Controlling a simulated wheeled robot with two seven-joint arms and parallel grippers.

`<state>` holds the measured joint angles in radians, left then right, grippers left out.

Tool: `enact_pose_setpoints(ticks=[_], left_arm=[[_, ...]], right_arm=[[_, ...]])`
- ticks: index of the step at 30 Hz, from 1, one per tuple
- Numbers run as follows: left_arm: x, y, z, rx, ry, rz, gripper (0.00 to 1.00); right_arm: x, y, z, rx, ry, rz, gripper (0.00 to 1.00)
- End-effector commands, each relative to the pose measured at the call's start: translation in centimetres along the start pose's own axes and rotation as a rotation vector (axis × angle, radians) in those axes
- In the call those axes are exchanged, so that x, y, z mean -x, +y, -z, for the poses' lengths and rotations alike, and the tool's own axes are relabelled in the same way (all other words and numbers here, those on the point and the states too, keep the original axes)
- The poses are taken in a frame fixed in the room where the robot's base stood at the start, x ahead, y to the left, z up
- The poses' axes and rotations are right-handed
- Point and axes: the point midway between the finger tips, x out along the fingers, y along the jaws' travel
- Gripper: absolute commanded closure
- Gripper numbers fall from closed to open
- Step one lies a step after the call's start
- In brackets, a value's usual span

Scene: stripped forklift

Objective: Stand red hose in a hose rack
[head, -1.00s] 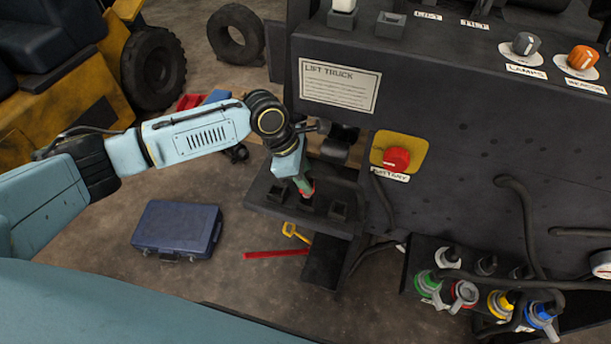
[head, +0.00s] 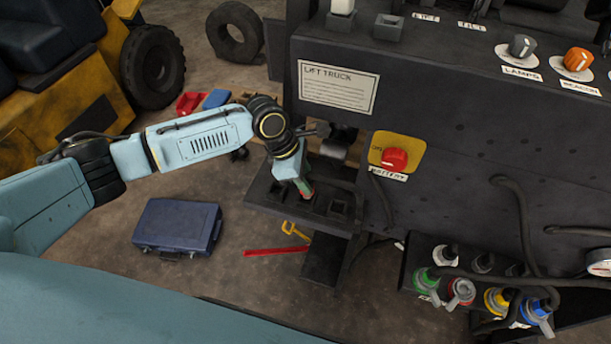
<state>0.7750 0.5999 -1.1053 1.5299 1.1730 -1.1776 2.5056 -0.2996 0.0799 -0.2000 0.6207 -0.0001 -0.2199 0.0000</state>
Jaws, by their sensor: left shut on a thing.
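The hose rack (head: 268,201) is a dark shelf with several square sockets on the side of the forklift, left of the battery switch. My left gripper (head: 304,187) points down over the rack, shut on the red hose (head: 308,195). Only a small red part of the hose shows at the fingertips, beside some green. Its lower end is at the sockets; I cannot tell whether it is inside one. My right gripper is not in view.
A valve block with green (head: 425,281), red (head: 461,292), yellow (head: 497,301) and blue (head: 537,311) couplings stands at lower right. The battery switch (head: 394,158) is right of the rack. A blue toolbox (head: 177,226) and red bar (head: 276,252) lie on the floor.

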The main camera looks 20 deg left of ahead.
Motion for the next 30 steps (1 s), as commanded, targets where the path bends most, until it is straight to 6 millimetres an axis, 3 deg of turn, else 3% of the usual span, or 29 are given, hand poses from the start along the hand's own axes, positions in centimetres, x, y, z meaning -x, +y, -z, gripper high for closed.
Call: enact_pose_setpoints(ticks=[30], left_arm=[[-0.89, 0.05, 0.36, 0.000, -0.001, -0.001, 1.00]], right_arm=[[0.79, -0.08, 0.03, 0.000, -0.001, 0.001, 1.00]])
